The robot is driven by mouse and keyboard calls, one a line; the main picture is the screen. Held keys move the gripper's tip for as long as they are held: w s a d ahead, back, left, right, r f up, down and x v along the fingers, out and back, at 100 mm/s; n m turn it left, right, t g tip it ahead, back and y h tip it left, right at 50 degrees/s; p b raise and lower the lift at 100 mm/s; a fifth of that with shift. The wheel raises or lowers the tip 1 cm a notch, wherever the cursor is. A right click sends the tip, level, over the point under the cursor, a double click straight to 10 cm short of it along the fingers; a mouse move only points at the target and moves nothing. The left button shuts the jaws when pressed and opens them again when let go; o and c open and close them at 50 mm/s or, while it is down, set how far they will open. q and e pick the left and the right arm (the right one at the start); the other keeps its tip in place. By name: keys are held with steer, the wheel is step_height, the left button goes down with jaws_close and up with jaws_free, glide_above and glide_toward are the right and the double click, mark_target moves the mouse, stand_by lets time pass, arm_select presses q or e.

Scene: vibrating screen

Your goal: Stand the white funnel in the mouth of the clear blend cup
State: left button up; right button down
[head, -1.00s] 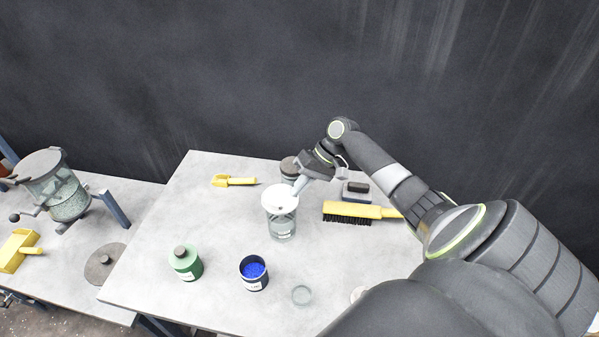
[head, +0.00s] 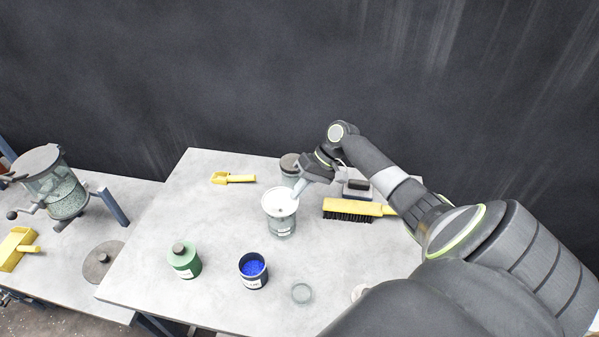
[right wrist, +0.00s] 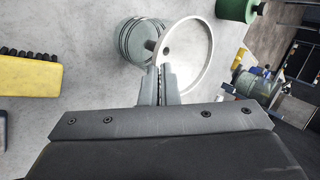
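The white funnel (head: 280,200) is upright with its wide rim up, right over the clear blend cup (head: 283,229) in the head view. The rim hides the cup's mouth. My right gripper (head: 299,188) is shut on the funnel's rim at its back right side. In the right wrist view the fingers (right wrist: 160,84) pinch the edge of the funnel ring (right wrist: 206,55). There the clear cup (right wrist: 135,40) lies to the left of the ring, and a grey part overlaps it. I cannot tell whether the funnel rests on the cup. My left gripper is out of view.
A green bottle (head: 184,261), a blue-filled cup (head: 253,272) and a small clear dish (head: 302,293) stand in front. The table's left part is clear.

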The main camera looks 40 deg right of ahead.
steer(key=shift+f+b, duration=0.4)
steer(key=shift+f, duration=0.4)
steer(key=c, duration=2.1)
jaws_free()
steer(key=o, duration=0.5)
steer(key=shift+r, duration=0.1)
steer(key=b+v, duration=0.3)
steer(key=v, duration=1.4)
steer(key=shift+s+r, duration=0.1)
